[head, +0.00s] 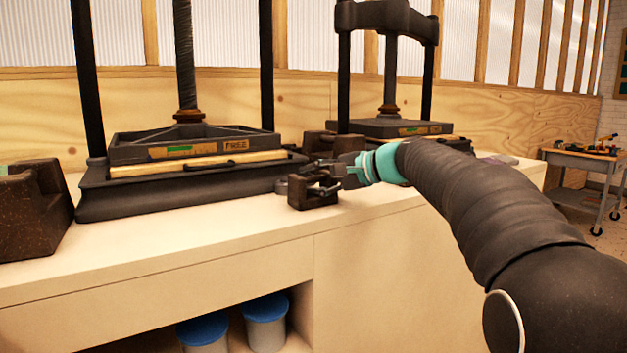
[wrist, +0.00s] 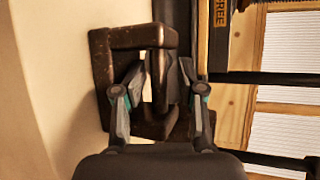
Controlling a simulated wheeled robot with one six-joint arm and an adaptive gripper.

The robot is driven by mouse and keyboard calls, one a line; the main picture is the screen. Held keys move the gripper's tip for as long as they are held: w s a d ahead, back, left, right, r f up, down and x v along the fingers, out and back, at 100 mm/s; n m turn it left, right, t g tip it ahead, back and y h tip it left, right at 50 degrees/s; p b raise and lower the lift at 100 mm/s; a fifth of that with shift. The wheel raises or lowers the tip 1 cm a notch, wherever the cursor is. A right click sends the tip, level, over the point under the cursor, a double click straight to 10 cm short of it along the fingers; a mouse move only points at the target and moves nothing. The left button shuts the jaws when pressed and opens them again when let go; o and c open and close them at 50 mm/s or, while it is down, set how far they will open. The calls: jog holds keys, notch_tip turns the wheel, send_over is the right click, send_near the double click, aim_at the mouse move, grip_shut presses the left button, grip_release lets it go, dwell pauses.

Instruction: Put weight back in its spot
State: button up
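A dark brown, rough metal weight (head: 312,201) stands on the pale counter in front of the presses. In the wrist view the weight (wrist: 104,52) shows as a chunky block with a recess, and pale counter shows through it. My gripper (head: 318,178) reaches in from the right, at the top of this weight. In the wrist view my gripper's fingers (wrist: 163,68) are spread apart over the weight, with a dark bar-like part between them. I cannot tell whether a finger touches it. The fingertips are partly lost against the dark metal.
A press with a "FREE" label (head: 192,150) stands behind the weight, and a second press (head: 400,128) stands farther back. Another brown block (head: 30,212) sits at the counter's left. Blue-lidded tubs (head: 265,308) stand below. The counter (head: 190,240) is clear in front.

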jog(key=v, duration=1.2)
jog(key=shift+r, duration=0.15)
jog(key=s+d+f+n+h, duration=0.3)
jog(key=s+f+h, duration=0.3)
jog(key=s+f, duration=0.9)
jog(key=s+d+f+n+h, duration=0.4)
jog(key=s+d+f+h, duration=0.2)
jog(key=s+f, duration=0.8)
jog(key=s+h, duration=0.1)
jog(key=s, duration=0.2)
jog(key=shift+s+f+g, duration=0.35)
jog(key=shift+f+g, duration=0.05)
